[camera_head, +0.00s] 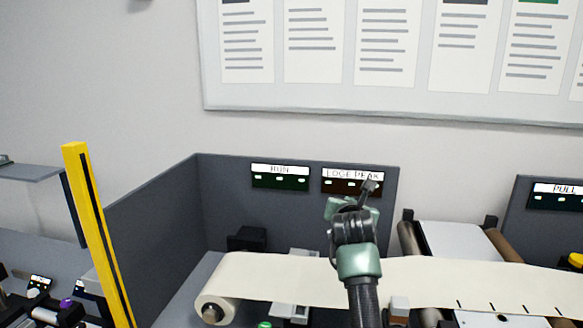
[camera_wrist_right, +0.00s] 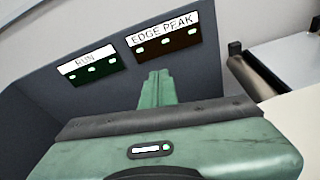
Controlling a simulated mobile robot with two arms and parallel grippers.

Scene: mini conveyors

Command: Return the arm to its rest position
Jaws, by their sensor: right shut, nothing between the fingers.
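I cannot tell from these views how far the fingertips are from the wall. My left gripper is not in view.
A cream belt (camera_head: 290,279) with a roll at its left end runs below and behind my arm. A yellow post (camera_head: 96,235) stands at the left. Rollers (camera_head: 412,240) and a PULL panel (camera_head: 556,195) are at the right. The air above the panels is clear.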

